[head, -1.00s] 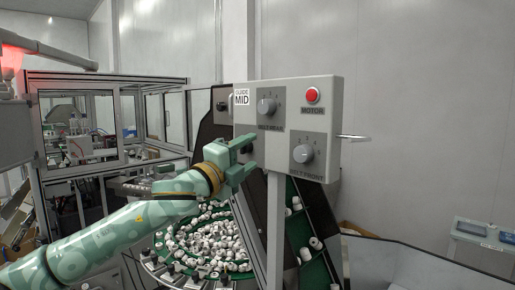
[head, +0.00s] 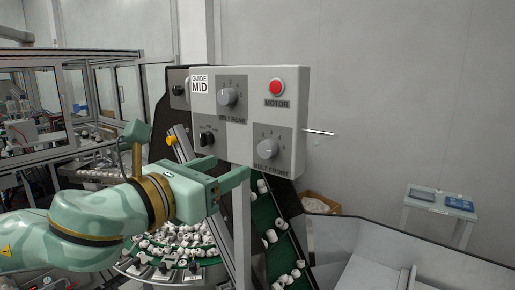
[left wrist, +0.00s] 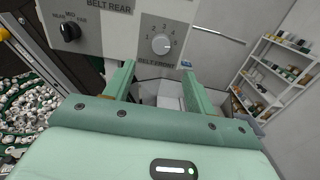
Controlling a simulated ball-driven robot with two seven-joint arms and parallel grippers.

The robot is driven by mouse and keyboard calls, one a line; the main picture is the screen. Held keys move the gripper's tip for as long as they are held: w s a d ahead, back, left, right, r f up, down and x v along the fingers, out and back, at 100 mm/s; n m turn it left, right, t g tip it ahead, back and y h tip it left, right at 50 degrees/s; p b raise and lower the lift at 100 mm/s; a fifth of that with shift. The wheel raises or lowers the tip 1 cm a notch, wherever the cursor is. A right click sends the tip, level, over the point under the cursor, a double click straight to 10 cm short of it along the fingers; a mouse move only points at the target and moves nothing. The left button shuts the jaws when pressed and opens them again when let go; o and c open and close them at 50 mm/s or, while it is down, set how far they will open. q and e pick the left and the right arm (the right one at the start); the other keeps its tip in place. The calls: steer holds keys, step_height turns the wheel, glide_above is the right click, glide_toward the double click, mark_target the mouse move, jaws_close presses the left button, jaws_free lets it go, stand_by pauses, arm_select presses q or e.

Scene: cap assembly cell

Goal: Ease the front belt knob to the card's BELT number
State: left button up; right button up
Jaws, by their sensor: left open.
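The front belt knob (head: 267,148) is a grey round dial with a white pointer mark, on a dark plate labelled BELT FRONT at the lower right of the grey control panel (head: 245,75). It also shows in the left wrist view (left wrist: 161,43), with numbers around it; its exact setting is too small to tell. A white card (head: 199,84) at the panel's upper left reads GUIDE MID; no BELT number shows on it. My left gripper (head: 238,178) is open and empty, below and left of the knob, apart from it. In the left wrist view its fingers (left wrist: 158,72) point toward the knob.
The rear belt knob (head: 228,97), a black guide selector (head: 207,138) and the red motor button (head: 276,87) share the panel. A thin metal rod (head: 320,132) sticks out at its right. White caps fill the round feeder (head: 175,250) below.

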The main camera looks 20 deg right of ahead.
mark_target(264, 151)
arm_select(q)
steer(key=p+x, duration=0.2)
steer(key=x, duration=0.9)
steer(key=shift+s, duration=0.1)
steer(key=c, duration=1)
